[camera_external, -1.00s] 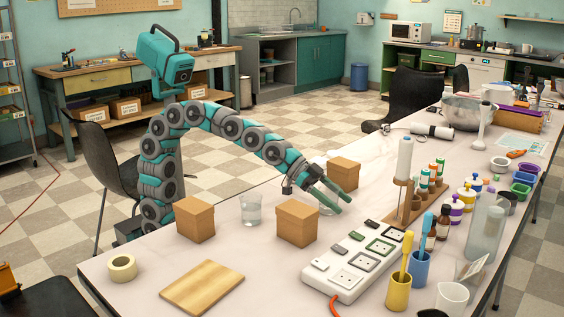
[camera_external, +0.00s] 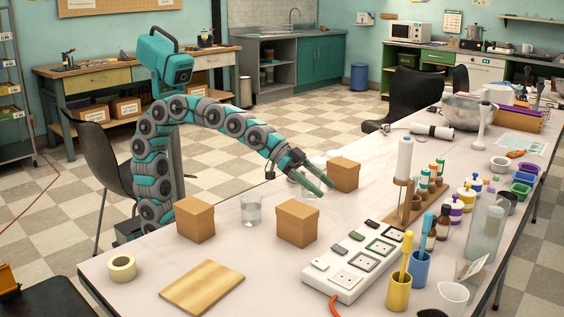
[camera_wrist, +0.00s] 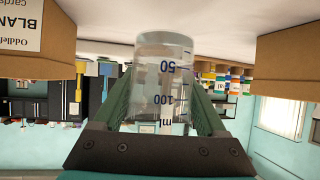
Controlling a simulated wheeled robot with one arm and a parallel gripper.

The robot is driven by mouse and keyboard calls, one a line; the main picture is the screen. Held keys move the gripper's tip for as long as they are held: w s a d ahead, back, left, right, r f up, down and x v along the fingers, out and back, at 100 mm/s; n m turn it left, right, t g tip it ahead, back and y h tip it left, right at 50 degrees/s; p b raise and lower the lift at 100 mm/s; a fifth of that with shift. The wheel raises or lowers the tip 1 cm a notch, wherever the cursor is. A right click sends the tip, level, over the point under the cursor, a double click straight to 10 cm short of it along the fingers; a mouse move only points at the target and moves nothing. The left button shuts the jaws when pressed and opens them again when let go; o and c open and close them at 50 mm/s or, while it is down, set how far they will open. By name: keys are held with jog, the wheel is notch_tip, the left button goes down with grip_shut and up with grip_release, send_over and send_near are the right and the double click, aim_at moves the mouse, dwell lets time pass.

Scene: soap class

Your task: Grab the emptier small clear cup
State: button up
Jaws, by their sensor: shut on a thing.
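My gripper (camera_external: 326,189) is shut on a small clear cup, low over the white table between two brown boxes. In the wrist view the held clear cup (camera_wrist: 163,75) stands between the green fingers. It has dark 50 and 100 marks, which appear upside down in that view. Its liquid level is hard to make out, and I cannot tell whether its base is clear of the table. In the external view the fingers mostly hide it. Another small clear cup (camera_external: 251,210) with liquid in it stands on the table to the left of my gripper.
Brown boxes stand at the left (camera_external: 195,219), at the front (camera_external: 297,222) and behind right (camera_external: 343,174) of my gripper. A white power strip (camera_external: 352,265) and a wooden rack (camera_external: 403,210) lie to the right. A wooden board (camera_external: 202,287) lies in front.

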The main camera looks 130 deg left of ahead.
jog(key=shift+s+d+r, duration=0.2)
jog(key=shift+s+d, duration=0.35)
jog(key=shift+s, duration=1.1)
jog(key=shift+s+d+r, duration=0.15)
jog(key=shift+s+d, duration=0.4)
jog(key=shift+s, duration=1.15)
jog(key=shift+s+d+r, duration=0.2)
jog(key=shift+s+d, duration=0.35)
jog(key=shift+s, duration=1.1)
